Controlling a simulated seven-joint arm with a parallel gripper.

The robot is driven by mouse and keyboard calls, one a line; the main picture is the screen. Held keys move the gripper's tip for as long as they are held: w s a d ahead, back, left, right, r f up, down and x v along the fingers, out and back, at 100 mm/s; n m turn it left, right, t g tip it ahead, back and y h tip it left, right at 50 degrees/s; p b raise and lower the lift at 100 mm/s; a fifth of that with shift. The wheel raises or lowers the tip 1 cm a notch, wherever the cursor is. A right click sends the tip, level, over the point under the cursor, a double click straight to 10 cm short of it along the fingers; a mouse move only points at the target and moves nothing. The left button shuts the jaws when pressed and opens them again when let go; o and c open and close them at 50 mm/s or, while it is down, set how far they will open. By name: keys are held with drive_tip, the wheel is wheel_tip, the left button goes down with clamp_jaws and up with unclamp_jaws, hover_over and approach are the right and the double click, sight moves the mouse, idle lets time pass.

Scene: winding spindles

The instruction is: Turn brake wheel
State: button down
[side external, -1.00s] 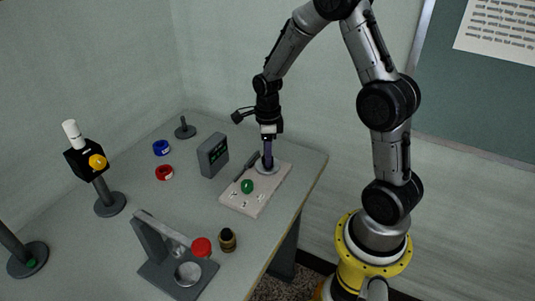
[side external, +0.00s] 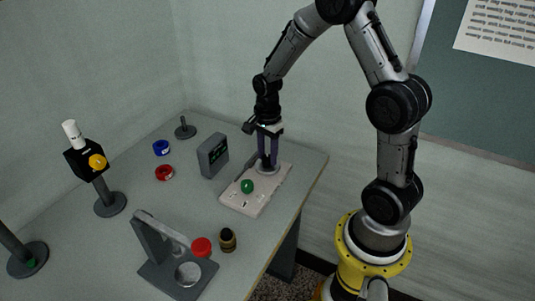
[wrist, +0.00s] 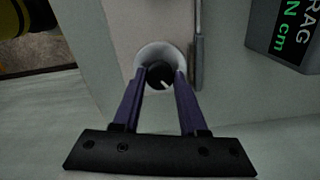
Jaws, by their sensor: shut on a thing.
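The brake wheel (wrist: 158,72) is a small dark knob with a white pointer line, set on a pale round disc, in the wrist view. It sits at the far end of a light board (side external: 243,207) on the table. My gripper (side external: 266,168) points straight down over this end of the board. Its two purple fingers are shut on the brake wheel, one on each side, as the wrist view shows. In the side view the fingers hide the knob itself, and only part of the disc shows.
A green knob (side external: 247,186) stands on the same board. A grey display box (side external: 213,155) stands close to the left of my gripper. A grey stand (side external: 152,241), a red cap (side external: 201,247) and a dark jar (side external: 228,239) are nearer the front.

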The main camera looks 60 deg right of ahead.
drive_tip(key=n, duration=1.1)
drive_tip(key=shift+r+n, duration=0.1)
drive_tip(key=shift+n, duration=0.3)
drive_tip(key=n, duration=1.1)
drive_tip(key=shift+n, duration=0.4)
drive_tip(key=n, duration=1)
drive_tip(key=shift+n, duration=0.4)
drive_tip(key=n, duration=1.1)
drive_tip(key=shift+n, duration=0.4)
